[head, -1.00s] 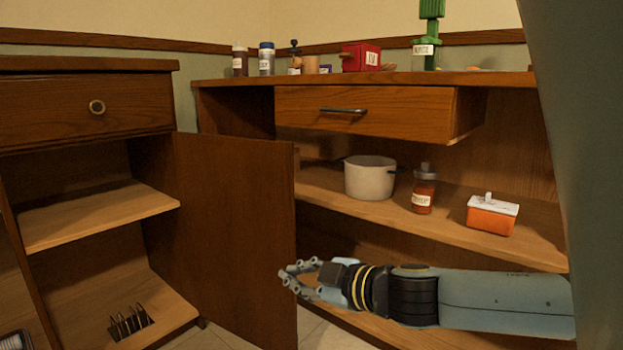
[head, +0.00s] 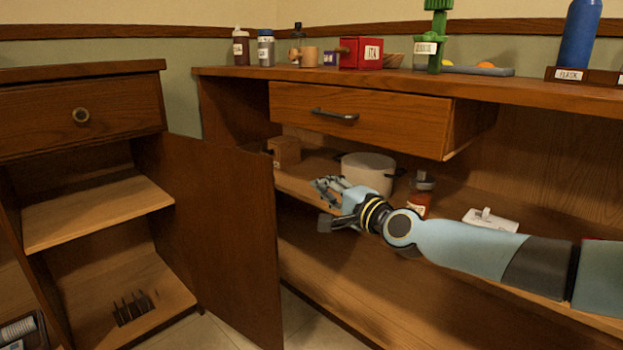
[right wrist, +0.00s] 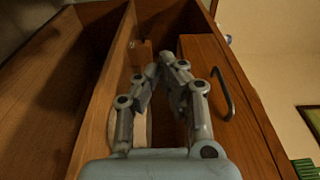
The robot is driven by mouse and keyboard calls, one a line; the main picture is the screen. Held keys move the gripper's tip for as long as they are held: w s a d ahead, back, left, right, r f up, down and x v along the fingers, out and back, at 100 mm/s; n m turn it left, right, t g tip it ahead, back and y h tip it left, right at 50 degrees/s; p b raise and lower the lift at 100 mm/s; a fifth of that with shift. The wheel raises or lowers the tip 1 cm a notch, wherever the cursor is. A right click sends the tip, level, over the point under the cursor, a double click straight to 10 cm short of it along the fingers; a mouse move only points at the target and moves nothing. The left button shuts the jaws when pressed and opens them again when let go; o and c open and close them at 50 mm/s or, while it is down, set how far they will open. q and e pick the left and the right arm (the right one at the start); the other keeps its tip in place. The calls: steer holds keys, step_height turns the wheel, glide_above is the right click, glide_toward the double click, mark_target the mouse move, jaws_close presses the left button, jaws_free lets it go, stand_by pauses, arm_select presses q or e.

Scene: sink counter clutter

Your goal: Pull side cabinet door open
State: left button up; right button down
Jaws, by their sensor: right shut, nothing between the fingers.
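The side cabinet door (head: 225,240) is a dark brown panel that stands open from the left cabinet (head: 85,66), whose shelves show. My right gripper (head: 324,186) is to the right of the door's free edge, apart from it in the picture, in front of the white pot. Its fingers are closed together and empty. In the right wrist view the closed gripper (right wrist: 165,60) points toward the shelf space beside the drawer front. My left gripper does not show in any view.
The right counter has a drawer (head: 365,118) with a dark handle. A white pot (head: 368,170), a red bottle (head: 418,198) and a wooden block (head: 285,151) stand on the shelf below. Jars and a red box (head: 361,52) stand on the counter top. A slotted rack (head: 133,308) is inside the left cabinet.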

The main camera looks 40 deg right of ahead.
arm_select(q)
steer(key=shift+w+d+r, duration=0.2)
arm_select(e)
steer(key=w+a, duration=0.3)
steer(key=w, duration=0.5)
steer(key=shift+f, duration=0.2)
steer(key=shift+w, duration=0.1)
